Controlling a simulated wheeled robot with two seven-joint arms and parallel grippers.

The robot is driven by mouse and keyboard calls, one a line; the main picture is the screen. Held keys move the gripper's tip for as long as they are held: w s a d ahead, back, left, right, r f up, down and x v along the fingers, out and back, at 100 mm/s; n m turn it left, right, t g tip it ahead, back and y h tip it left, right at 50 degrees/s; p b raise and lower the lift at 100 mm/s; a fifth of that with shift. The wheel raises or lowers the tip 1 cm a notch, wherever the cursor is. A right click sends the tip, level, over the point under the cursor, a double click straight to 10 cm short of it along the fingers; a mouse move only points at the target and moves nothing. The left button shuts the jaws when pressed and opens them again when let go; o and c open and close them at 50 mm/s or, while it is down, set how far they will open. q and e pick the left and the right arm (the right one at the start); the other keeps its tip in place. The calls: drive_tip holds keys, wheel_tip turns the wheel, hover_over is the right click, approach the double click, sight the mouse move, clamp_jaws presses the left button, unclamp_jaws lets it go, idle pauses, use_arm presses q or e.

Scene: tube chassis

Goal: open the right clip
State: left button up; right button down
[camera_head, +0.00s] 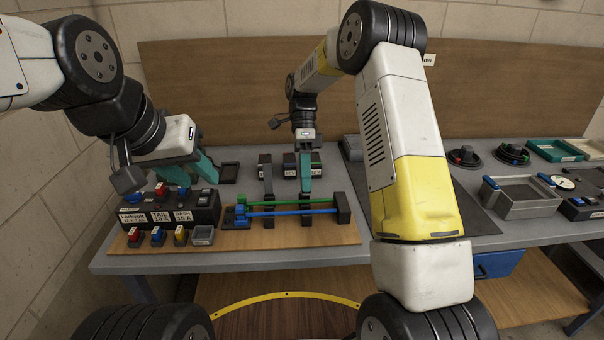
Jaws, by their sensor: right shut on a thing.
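Green and blue tubes (292,211) run left to right across a wooden board on the bench. The right clip (306,218) is a dark piece crossing the tubes right of their middle. My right gripper (305,188) points down just behind the tubes, its teal fingers together on the upper part of the right clip; the fingers hide much of that part. The left clip (268,219) crosses the tubes further left, with a dark strip standing up behind it. My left gripper (190,176) is apart from the clips, above the switch box, its teal fingers spread and empty.
A dark box with switches and labels (165,218) stands left of the tubes, with several coloured blocks in front. Dark boxes (264,160) stand behind the clips. A grey bin (520,200), cable coils and trays occupy the right. My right arm covers part of the bench.

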idle(0.3)
drive_tip(key=c, duration=1.4)
unclamp_jaws()
drive_tip(key=shift+c, duration=0.2)
drive_tip(key=v, duration=0.8)
drive_tip(key=shift+f, duration=0.1)
drive_tip(key=shift+c, duration=0.2)
